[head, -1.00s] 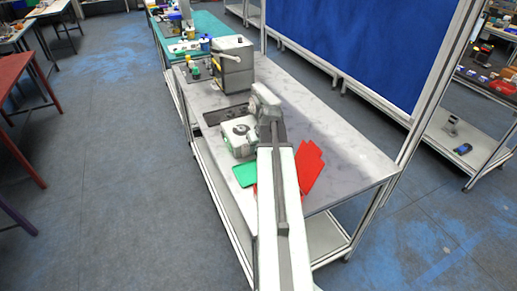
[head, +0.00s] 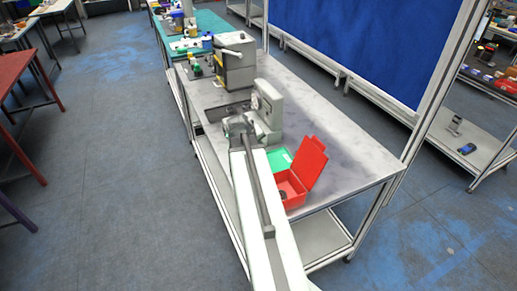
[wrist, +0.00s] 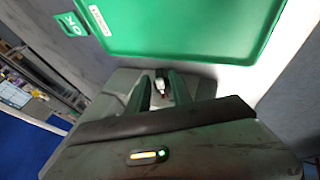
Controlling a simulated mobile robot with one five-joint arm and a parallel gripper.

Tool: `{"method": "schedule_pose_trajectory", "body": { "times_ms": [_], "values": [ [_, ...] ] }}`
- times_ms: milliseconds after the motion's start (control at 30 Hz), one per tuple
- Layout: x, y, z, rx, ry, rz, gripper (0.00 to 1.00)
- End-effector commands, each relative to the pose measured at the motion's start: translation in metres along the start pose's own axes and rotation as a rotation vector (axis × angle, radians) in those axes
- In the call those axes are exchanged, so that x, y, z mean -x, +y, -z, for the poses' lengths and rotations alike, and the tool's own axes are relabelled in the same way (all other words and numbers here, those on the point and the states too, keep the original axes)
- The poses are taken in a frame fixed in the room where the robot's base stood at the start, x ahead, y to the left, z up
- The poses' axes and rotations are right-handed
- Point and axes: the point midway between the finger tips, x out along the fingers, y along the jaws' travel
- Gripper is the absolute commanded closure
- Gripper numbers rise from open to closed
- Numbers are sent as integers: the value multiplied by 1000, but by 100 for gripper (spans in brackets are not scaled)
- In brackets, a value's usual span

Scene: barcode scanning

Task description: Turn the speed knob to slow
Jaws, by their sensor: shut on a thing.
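A pale grey machine (head: 268,108) with an upright column and a round part on its side stands on the bench. My gripper (wrist: 163,92) sits low beside this column; in the head view my own arm hides much of this area. In the wrist view its two dark fingers are close around a small pale part with a reddish end (wrist: 162,82). I cannot tell for sure whether this part is the speed knob, and no speed marking is readable.
A green tray (wrist: 190,28) marked OK lies close beyond my fingers; it also shows in the head view (head: 279,160). Beside it is an open red box (head: 309,165) with its lid up. A larger grey machine (head: 236,62) stands further back. The bench's right part (head: 345,165) is clear.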

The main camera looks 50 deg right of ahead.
Motion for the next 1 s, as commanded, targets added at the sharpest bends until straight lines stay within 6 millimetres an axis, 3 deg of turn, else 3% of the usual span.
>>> {"method": "schedule_pose_trajectory", "body": {
  "times_ms": [433,1000],
  "values": [
    [-4,-9,-4,100,-8,-244,100],
    [-2,-7,-4,120,-11,-297,100]
  ]
}}
